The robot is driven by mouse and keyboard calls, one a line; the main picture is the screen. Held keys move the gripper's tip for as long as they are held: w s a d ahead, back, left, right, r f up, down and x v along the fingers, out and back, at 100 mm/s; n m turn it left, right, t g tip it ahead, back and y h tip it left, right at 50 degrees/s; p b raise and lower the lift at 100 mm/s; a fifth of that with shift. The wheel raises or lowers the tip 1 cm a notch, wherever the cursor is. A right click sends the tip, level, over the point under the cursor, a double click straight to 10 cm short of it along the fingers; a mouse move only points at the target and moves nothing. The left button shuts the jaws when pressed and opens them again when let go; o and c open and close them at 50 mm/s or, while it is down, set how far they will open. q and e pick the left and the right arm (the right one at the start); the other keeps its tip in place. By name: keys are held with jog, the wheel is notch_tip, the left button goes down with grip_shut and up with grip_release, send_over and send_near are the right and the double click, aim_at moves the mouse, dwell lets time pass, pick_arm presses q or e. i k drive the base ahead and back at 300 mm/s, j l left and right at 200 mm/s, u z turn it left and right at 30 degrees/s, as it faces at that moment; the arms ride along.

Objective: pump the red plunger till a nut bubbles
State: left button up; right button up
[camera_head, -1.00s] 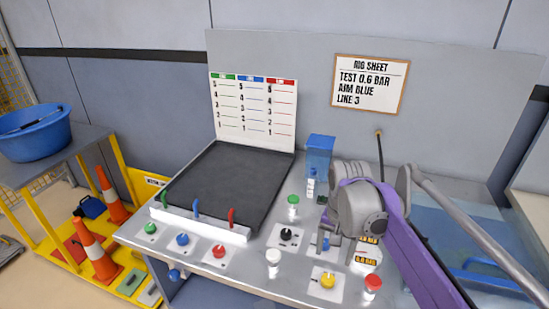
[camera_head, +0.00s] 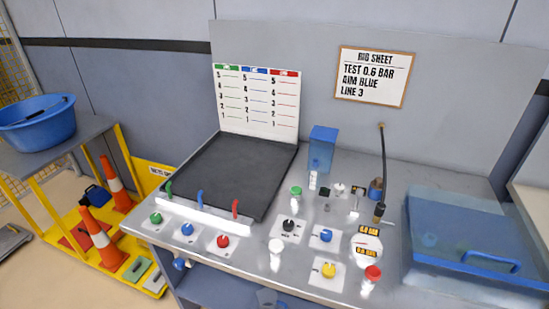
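A red-capped white piece (camera_head: 371,277), possibly the plunger, stands upright at the front right of the metal bench. A separate red knob (camera_head: 223,241) sits on a white plate at the front left. A round gauge (camera_head: 366,246) with orange labels lies behind the red cap; its reading is too small to tell. Small fittings (camera_head: 338,190) stand near the back; I cannot tell which is a nut, and no bubbles are visible. Neither gripper is in view, and nothing touches the red-capped piece.
A black tray (camera_head: 235,175) with green, blue and red hooks fills the bench's left. A blue lidded box (camera_head: 470,240) stands at right. Blue (camera_head: 326,236), yellow (camera_head: 329,270) and black (camera_head: 289,225) knobs crowd the front. The rig sheet (camera_head: 372,77) reads "TEST 0.6 BAR, AIM BLUE, LINE 3".

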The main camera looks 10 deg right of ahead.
aim_at(372, 272)
jog(key=z, duration=1.5)
jog(key=j+u, duration=0.2)
jog(key=u, duration=0.2)
